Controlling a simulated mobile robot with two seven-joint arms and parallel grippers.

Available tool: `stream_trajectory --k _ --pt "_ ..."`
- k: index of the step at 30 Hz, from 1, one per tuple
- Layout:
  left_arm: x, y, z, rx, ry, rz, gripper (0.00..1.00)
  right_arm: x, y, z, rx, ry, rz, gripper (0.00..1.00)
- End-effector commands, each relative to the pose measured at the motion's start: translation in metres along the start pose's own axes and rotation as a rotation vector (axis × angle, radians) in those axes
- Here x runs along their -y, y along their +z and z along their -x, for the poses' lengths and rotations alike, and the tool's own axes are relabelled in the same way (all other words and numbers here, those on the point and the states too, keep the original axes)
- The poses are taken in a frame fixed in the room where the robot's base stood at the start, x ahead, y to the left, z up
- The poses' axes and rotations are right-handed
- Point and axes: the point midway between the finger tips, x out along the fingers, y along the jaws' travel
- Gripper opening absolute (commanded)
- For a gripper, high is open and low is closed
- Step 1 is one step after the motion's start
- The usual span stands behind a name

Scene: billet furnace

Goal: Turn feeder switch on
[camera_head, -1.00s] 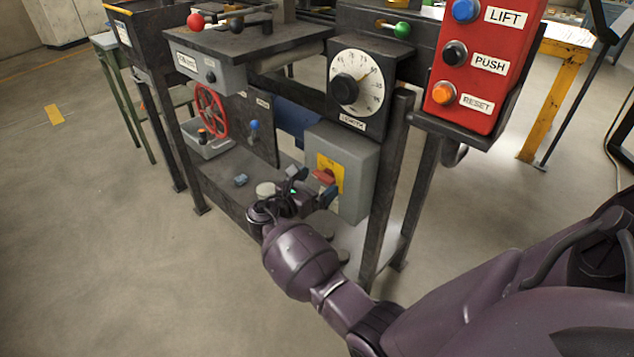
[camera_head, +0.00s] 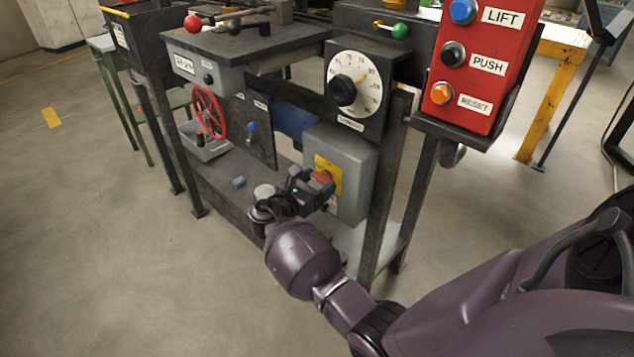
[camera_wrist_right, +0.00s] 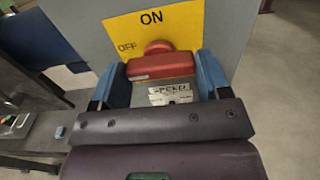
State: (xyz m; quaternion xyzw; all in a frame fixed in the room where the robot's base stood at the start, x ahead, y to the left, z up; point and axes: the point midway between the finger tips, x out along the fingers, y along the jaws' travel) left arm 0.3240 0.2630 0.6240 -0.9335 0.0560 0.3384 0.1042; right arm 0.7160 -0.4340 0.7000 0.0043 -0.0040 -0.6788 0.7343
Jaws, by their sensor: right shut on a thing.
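The feeder switch is a grey box (camera_head: 352,160) low on the stand, with a yellow plate (camera_head: 333,168) and a red handle (camera_head: 321,178). In the wrist view the yellow plate (camera_wrist_right: 150,25) reads ON at the top and OFF at its left. The red handle (camera_wrist_right: 163,68) lies crosswise between the blue fingers of my right gripper (camera_wrist_right: 160,76), which is shut on it. A partly covered white label sits below the handle. In the head view my right gripper (camera_head: 318,187) is at the box front and hides part of the handle. My left gripper is out of view.
A dial box (camera_head: 355,88) is mounted above the switch. A red button panel (camera_head: 478,65) stands at the upper right. A red handwheel (camera_head: 210,114) and a blue-knobbed lever (camera_head: 252,128) are to the left. A dark stand leg (camera_head: 385,200) is close to the right of the box.

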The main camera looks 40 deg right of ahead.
Motion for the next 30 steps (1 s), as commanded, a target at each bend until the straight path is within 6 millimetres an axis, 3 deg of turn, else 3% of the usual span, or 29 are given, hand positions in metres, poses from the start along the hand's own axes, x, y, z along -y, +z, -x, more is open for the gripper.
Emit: stream_trajectory --k 11,30 --pt "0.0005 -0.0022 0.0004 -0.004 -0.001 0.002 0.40 0.0004 -0.0002 -0.0002 0.000 -0.001 -0.189 0.47" --pt "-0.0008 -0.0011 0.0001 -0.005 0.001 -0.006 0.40 0.0006 -0.0024 0.0003 0.000 0.000 -0.788 0.47"
